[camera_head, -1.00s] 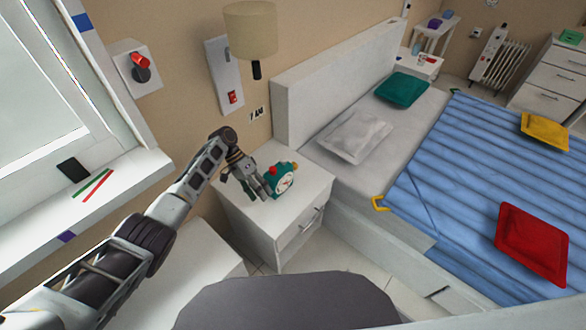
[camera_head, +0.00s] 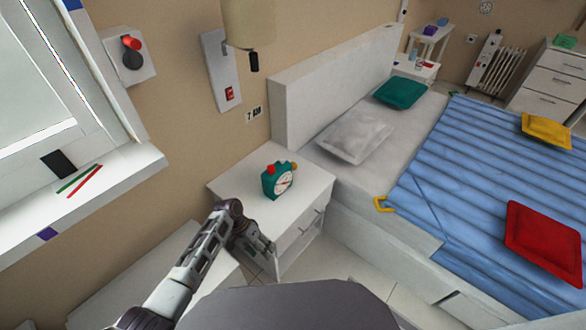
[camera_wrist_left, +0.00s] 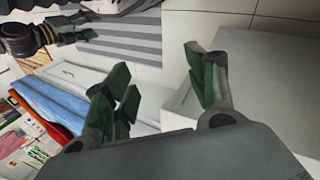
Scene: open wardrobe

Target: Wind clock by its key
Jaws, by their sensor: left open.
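The teal clock (camera_head: 277,180) stands upright on the white nightstand (camera_head: 238,184). Its pale dial faces right, and a red and an orange part show on top. I cannot make out a winding key. My left gripper (camera_head: 260,246) is open and empty, in front of and below the clock, near the nightstand's front-left edge and apart from the clock. Its green-padded fingers stand apart in the left wrist view (camera_wrist_left: 160,85), where the clock is not seen. A second green-padded gripper, apparently my right (camera_wrist_left: 82,27), shows at that view's top left.
The bed (camera_head: 395,175) with pillows and a blue striped cover is right of the nightstand. A lamp (camera_head: 248,25) hangs on the wall above. A windowsill (camera_head: 120,178) with a dark phone-like object (camera_head: 58,164) is at left. The nightstand top around the clock is clear.

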